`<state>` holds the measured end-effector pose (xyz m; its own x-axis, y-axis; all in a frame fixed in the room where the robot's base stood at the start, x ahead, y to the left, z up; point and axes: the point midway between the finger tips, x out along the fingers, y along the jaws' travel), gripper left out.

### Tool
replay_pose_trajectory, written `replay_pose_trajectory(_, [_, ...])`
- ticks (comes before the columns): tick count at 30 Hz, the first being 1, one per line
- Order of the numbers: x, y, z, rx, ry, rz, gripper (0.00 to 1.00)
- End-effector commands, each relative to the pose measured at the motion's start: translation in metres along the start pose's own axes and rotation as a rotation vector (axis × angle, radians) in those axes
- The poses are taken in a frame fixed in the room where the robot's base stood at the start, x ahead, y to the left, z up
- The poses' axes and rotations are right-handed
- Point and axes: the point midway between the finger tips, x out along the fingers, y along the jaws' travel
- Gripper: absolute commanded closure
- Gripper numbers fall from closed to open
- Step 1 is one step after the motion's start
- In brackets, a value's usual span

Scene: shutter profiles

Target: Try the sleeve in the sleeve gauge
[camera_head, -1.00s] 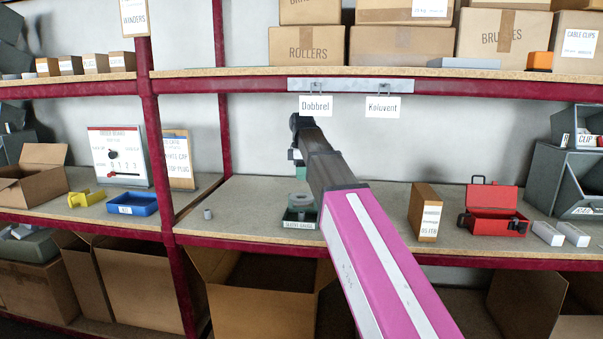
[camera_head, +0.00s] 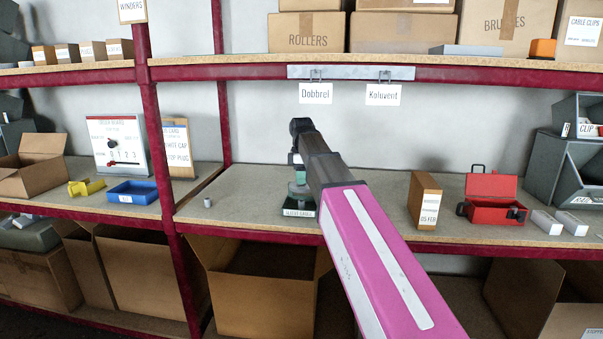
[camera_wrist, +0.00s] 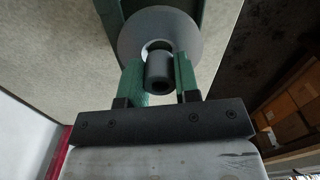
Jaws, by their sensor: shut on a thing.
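My gripper (camera_wrist: 160,80) has green fingers shut on a small dark grey sleeve (camera_wrist: 159,68), seen in the wrist view. Beyond the sleeve is the round grey top of the sleeve gauge (camera_wrist: 133,38) on a green base. The sleeve overlaps the near part of the gauge's hole, and a bright crescent of the hole shows past it. I cannot tell whether the sleeve's end touches or enters the hole. In the head view the labelled sleeve gauge (camera_head: 299,211) stands on the middle shelf, with my gripper (camera_head: 299,176) just above it, partly hidden by my arm.
A small grey cylinder (camera_head: 208,203) stands on the shelf to the left. A brown box (camera_head: 425,201) and an open red toolbox (camera_head: 493,205) stand to the right. A hanging rail (camera_head: 350,73) with two name tags is above. The shelf around the gauge is mostly clear.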

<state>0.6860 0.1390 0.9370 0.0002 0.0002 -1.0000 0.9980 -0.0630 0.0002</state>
Motion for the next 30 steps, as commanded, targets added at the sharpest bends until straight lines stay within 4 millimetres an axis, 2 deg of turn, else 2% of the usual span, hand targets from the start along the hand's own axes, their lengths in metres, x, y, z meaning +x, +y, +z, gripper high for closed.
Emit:
replay_pose_trajectory(6, [0.0081,-0.0002,0.0,0.0,0.0,-0.001,0.92])
replay_pose_trajectory(30, [0.0113,-0.0002,0.0001,0.0,0.0,-0.001,0.92])
